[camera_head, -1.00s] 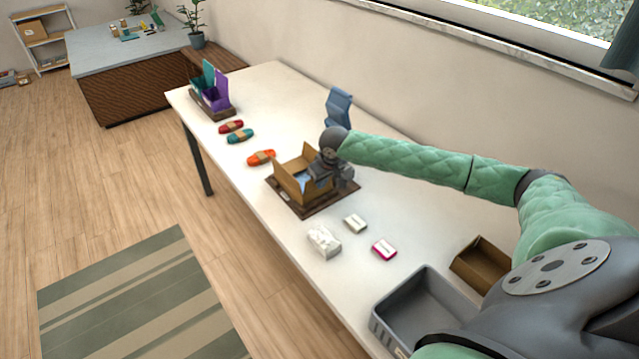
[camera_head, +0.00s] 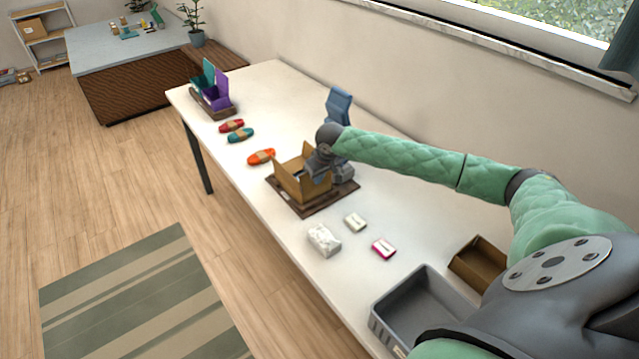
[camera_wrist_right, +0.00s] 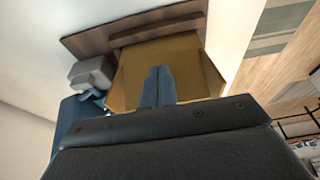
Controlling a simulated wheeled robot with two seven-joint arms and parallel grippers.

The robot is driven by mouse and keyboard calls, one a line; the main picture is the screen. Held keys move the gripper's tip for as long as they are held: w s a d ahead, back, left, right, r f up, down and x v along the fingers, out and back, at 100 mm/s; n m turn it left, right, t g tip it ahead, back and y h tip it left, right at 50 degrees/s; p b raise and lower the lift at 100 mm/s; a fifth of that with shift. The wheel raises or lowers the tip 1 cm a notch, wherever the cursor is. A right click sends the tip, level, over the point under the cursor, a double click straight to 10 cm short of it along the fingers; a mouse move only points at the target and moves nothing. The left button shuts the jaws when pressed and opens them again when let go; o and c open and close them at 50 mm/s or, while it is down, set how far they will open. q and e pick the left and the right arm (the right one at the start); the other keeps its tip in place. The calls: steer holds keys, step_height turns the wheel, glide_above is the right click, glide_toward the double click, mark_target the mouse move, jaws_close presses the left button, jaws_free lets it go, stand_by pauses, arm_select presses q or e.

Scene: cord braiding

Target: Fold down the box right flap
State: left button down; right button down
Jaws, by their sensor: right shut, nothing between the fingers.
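The open brown cardboard box (camera_head: 293,187) stands on a dark wooden board (camera_head: 309,210) on the white table. One flap stands up at its back left. My right gripper (camera_head: 322,165) is at the box's right side and hides part of that side and its flap. In the right wrist view the gripper's shut fingers (camera_wrist_right: 158,84) are empty and lie over the box (camera_wrist_right: 190,58); I cannot tell whether they touch it. The right flap cannot be made out clearly. My left gripper does not show.
A grey object (camera_head: 344,173) sits on the board just right of the box. A blue object (camera_head: 338,105) stands behind. Orange cord (camera_head: 261,156) lies to the left. Small packs (camera_head: 384,248), a white bundle (camera_head: 324,240) and a grey bin (camera_head: 420,305) are nearer.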

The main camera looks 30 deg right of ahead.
steer(key=shift+w, duration=0.75)
steer(key=shift+w+a+f+p, duration=0.1)
steer(key=shift+w+f+p, duration=0.2)
steer(key=shift+w, duration=0.45)
steer(key=shift+w+f, duration=0.65)
steer(key=shift+w, duration=0.05)
